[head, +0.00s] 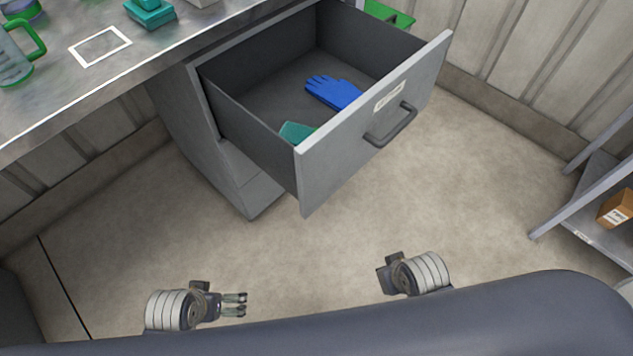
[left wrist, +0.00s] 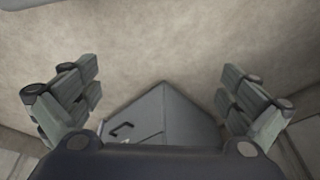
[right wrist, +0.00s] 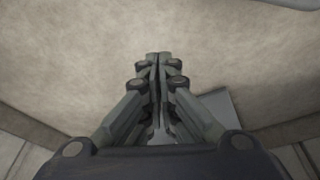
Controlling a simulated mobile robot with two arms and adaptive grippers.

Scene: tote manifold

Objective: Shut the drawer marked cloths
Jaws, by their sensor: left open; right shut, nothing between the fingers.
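A grey drawer (head: 340,150) stands pulled out of the cabinet under the bench. Its front has a bar handle (head: 391,125) and a white label (head: 389,96) too small to read. A blue glove (head: 332,92) and a teal item (head: 297,132) lie inside. My left gripper (head: 240,304) is open and empty, in front of the drawer and apart from it. It also shows in the left wrist view (left wrist: 160,90), with a grey cabinet (left wrist: 165,112) beyond. My right gripper (head: 385,274) is apart from the drawer too; the right wrist view shows its fingers shut and empty (right wrist: 158,58).
The metal bench top (head: 60,95) holds a green-handled clear jug (head: 17,52), a white square outline and teal blocks (head: 150,12). A green bin (head: 388,15) is behind the drawer. A shelf rack (head: 585,205) with a brown box (head: 616,208) stands right. Floor before the drawer is clear.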

